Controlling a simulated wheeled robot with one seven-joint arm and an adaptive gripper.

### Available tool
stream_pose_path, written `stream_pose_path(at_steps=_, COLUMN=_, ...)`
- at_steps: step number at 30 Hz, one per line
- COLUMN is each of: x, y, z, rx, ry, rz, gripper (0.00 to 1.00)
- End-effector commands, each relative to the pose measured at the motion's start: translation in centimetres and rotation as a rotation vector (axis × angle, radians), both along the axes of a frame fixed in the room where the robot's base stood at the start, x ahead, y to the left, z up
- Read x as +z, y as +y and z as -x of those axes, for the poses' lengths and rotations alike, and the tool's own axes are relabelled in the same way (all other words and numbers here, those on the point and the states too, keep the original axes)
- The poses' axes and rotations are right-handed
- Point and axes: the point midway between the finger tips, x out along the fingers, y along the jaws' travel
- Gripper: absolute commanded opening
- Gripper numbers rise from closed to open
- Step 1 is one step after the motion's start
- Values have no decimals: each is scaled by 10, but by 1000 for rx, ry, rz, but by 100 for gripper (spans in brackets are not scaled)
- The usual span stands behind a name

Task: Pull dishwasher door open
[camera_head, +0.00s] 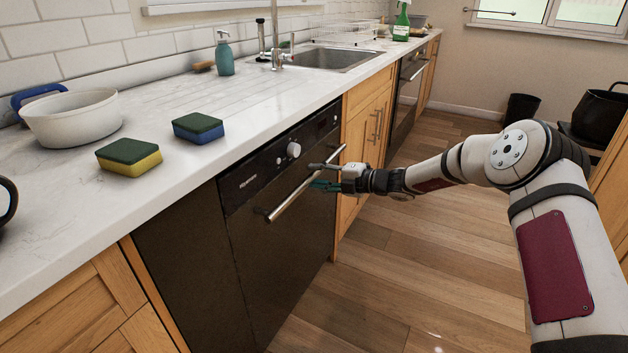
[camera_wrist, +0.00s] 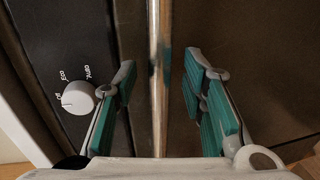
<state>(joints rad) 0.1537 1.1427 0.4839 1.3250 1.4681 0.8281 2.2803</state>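The dishwasher door (camera_head: 275,255) is dark and looks closed, set under the counter in the head view. Its silver bar handle (camera_head: 288,197) runs along the upper part of the door. My gripper (camera_head: 322,178) is at the right part of this handle. In the wrist view the handle (camera_wrist: 154,110) passes between the two teal-padded fingers of my gripper (camera_wrist: 160,76), with a visible gap on each side. The fingers are open and do not appear to grip the bar. A white control knob (camera_wrist: 78,97) shows left of the fingers.
The counter (camera_head: 270,105) above holds two sponges (camera_head: 128,157) (camera_head: 198,127), a white bowl (camera_head: 75,118), a teal soap bottle (camera_head: 224,55) and a sink (camera_head: 335,58). Wooden cabinets flank the dishwasher. The wooden floor (camera_head: 420,265) in front of the door is clear.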

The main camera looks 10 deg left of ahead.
Motion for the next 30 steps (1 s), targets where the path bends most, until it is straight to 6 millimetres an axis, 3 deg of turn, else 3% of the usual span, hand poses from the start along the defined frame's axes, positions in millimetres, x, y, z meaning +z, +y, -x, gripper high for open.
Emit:
stream_pose_path(at_steps=6, x=-4, y=14, z=-5, rx=-1, ry=0, rz=1, gripper=38)
stream_pose_path(at_steps=14, x=-3, y=15, z=-6, rx=-1, ry=0, rz=1, gripper=38)
stream_pose_path(at_steps=15, x=-3, y=15, z=-6, rx=-1, ry=0, rz=1, gripper=36)
stream_pose_path(at_steps=20, x=-3, y=15, z=-6, rx=-1, ry=0, rz=1, gripper=0)
stream_pose_path(at_steps=30, x=-5, y=9, z=-4, rx=-1, ry=-1, rz=-6, gripper=0)
